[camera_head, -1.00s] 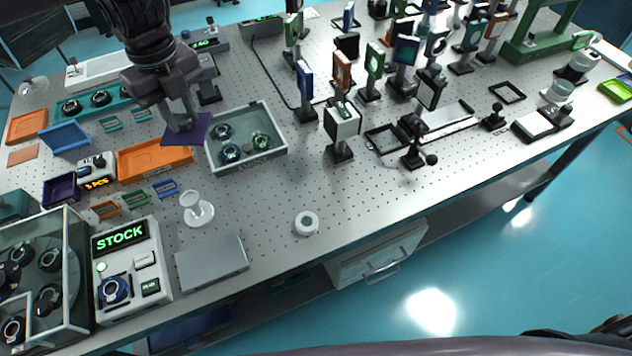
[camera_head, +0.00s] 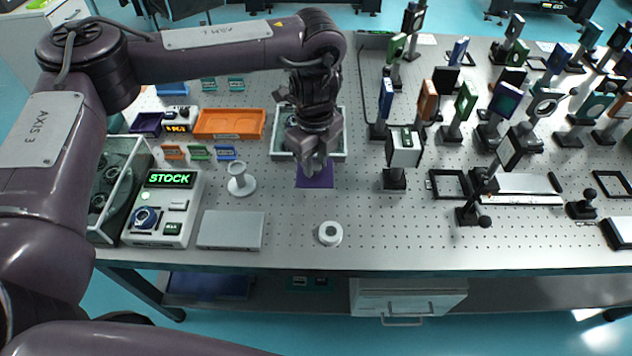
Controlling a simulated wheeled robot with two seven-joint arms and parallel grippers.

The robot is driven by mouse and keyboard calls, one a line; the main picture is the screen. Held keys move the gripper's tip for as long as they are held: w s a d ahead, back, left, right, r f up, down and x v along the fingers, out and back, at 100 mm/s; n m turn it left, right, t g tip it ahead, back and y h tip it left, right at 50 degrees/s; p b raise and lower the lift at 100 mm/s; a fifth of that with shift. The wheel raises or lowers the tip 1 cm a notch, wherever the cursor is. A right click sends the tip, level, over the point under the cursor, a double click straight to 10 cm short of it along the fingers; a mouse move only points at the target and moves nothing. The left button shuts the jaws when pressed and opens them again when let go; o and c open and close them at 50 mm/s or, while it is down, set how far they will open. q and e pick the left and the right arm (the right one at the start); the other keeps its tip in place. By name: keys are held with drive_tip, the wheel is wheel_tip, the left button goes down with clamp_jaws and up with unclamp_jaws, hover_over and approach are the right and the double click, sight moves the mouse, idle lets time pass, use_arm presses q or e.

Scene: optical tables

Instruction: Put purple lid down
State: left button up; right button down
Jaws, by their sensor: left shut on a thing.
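The purple lid (camera_head: 316,178) is a flat square plate in the head view. My left gripper (camera_head: 312,168) is shut on it from above. The lid is at the front edge of the grey open tray (camera_head: 345,150), over the perforated table top. I cannot tell whether it touches the table. My left arm hides much of the tray and the back of the lid. The right gripper is not in view.
A white ring-shaped part (camera_head: 330,233) lies in front of the lid. A white stand (camera_head: 241,181), a grey plate (camera_head: 231,230) and the STOCK box (camera_head: 165,208) are to the left. An orange tray (camera_head: 229,123) is behind. Several optical posts stand to the right. Bare table surrounds the lid's front.

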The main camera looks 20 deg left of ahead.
sight(315, 174)
use_arm(q)
drive_tip(key=shift+f, duration=1.4)
wheel_tip(315, 174, down, 4)
drive_tip(key=shift+f+p, duration=0.1)
drive_tip(key=shift+p, duration=0.4)
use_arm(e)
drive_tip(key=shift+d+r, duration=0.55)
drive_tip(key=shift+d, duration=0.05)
use_arm(q)
drive_tip(key=o, duration=1)
drive_tip(key=shift+f, duration=0.1)
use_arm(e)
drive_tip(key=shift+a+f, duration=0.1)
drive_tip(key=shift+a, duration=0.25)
